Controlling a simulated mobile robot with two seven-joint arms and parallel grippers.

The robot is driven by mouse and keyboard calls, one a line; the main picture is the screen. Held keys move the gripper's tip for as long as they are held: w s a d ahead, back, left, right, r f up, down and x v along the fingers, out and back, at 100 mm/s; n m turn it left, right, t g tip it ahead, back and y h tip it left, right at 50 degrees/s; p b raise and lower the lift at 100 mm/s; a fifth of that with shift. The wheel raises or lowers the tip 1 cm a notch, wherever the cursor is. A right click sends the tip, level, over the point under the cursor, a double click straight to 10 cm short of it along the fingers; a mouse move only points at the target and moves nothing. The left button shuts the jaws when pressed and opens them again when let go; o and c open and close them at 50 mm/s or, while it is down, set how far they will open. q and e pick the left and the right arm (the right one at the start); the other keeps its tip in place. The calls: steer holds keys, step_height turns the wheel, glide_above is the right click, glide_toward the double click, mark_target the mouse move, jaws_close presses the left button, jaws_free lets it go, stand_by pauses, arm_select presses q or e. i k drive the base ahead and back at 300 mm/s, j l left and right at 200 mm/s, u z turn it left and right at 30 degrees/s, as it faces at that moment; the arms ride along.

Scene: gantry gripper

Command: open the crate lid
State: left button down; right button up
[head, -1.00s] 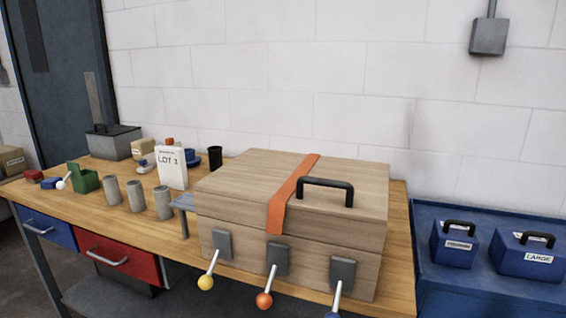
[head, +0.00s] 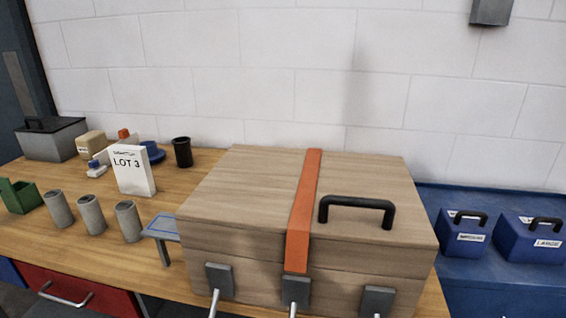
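The wooden crate (head: 255,274) stands on the workbench in the middle right of the head view. Its lid (head: 250,190) is shut, lying flat on the crate body. A black handle (head: 357,205) is fixed on the lid's right part. An orange strap (head: 305,210) runs across the lid from back to front and ends at the middle latch. Three grey latches, left (head: 219,280), middle (head: 296,291) and right (head: 377,301), sit on the front face. Their levers point down, and the lever ends are cut off by the frame's bottom edge. Neither of my grippers is in view.
Left of the crate on the workbench (head: 110,248) stand a small grey stand (head: 160,229), several grey cylinders (head: 128,221), a LOT 3 card (head: 134,171) and a black cup (head: 182,152). Blue cases (head: 462,234) stand on a blue cabinet (head: 430,200) at right. A wall is behind.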

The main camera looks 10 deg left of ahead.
mark_target(298, 209)
steer(key=i+j+u, duration=0.15)
steer(key=l+u, duration=0.25)
steer(key=l, duration=0.35)
steer(key=k+l+u, duration=0.25)
steer(key=l, duration=0.3)
steer(key=i+l, duration=0.05)
steer(key=i, duration=0.05)
